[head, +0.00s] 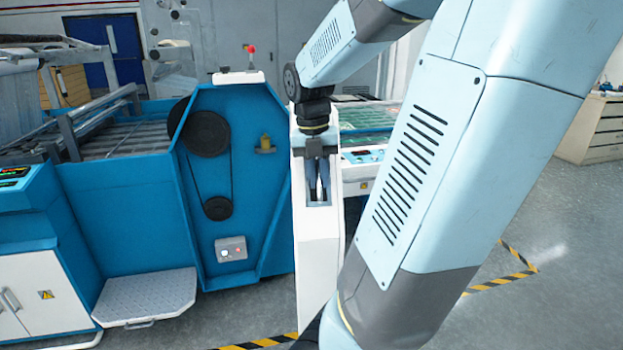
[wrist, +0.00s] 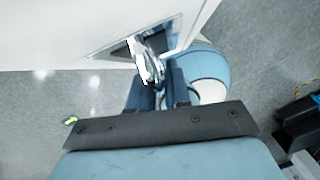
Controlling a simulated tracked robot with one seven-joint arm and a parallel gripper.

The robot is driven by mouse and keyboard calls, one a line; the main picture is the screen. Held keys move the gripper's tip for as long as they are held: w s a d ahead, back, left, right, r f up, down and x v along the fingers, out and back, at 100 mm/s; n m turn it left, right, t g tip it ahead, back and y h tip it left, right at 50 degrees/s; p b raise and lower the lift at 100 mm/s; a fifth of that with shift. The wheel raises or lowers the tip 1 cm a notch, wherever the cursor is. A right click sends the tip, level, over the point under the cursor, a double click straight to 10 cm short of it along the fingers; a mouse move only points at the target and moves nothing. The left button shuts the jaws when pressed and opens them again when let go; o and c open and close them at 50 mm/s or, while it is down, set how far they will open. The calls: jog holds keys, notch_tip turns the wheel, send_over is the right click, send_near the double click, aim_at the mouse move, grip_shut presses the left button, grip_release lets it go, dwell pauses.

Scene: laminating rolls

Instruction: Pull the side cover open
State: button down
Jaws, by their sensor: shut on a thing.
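The side cover (head: 318,260) is a tall white panel standing out from the blue machine at its right side in the head view. The belt and black pulleys beside it are exposed. My gripper (head: 318,188) reaches down to a recess in the cover's upper part. In the wrist view the white cover (wrist: 50,30) fills the top left, and a shiny metal handle (wrist: 147,60) sits in its recess. My gripper's blue-grey fingers (wrist: 158,88) are shut on this handle. The fingertips are partly hidden behind the handle.
The blue machine body (head: 120,225) stands left of the cover, with a grey step (head: 150,297) low in front. A control panel (head: 365,156) lies behind the cover. Yellow-black floor tape (head: 500,282) marks the grey floor. Open floor lies at the right.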

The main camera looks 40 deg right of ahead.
jog(key=shift+d, duration=0.2)
jog(key=shift+w+a, duration=0.1)
jog(key=shift+w, duration=0.05)
jog(key=c, duration=1.2)
grip_release()
jog(key=shift+w+a, duration=0.1)
jog(key=shift+w, duration=0.1)
jog(key=shift+o, duration=0.2)
jog(key=shift+r, duration=0.1)
notch_tip(320, 180, up, 14)
jog(key=w+a, duration=0.1)
jog(key=shift+f, duration=0.25)
